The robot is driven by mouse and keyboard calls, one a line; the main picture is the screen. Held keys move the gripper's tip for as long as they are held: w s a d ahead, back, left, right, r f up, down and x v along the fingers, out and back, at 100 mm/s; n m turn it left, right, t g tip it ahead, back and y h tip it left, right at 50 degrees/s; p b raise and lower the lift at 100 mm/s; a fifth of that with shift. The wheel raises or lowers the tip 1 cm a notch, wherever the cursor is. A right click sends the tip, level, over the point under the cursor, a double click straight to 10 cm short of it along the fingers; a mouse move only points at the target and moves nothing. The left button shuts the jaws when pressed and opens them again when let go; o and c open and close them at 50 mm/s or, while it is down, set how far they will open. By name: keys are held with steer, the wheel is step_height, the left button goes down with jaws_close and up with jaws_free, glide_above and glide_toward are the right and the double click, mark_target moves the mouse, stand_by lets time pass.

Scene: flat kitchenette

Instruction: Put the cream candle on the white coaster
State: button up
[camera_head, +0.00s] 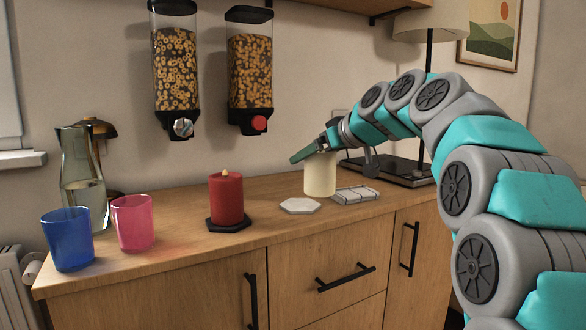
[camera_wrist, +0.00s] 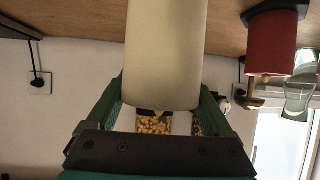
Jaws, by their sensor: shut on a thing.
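The cream candle (camera_head: 320,178) is a plain pale cylinder near the right end of the wooden counter, just behind the white coaster. My gripper (camera_head: 312,149) comes in from the right and is closed around the candle's upper part. In the wrist view the candle (camera_wrist: 166,50) sits between the two green fingers. I cannot tell whether its base touches the counter. The white coaster (camera_head: 300,206) is a flat hexagon, empty, lying in front of and slightly left of the candle.
A red candle (camera_head: 227,196) stands on a dark coaster (camera_head: 229,224) to the left. Pink (camera_head: 133,223) and blue (camera_head: 68,240) cups and a glass carafe (camera_head: 82,180) stand far left. A lamp (camera_head: 429,90) stands behind my arm.

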mark_target(322, 152)
steer(key=shift+f+p+x, duration=0.2)
steer(key=shift+p+x, duration=0.25)
steer(key=shift+x, duration=3.55)
steer(key=shift+s, duration=0.2)
steer(key=shift+f, duration=0.15)
steer(key=o, duration=1.5)
steer(key=shift+r, duration=0.2)
steer(key=b+v, duration=0.1)
steer(key=v, duration=1.1)
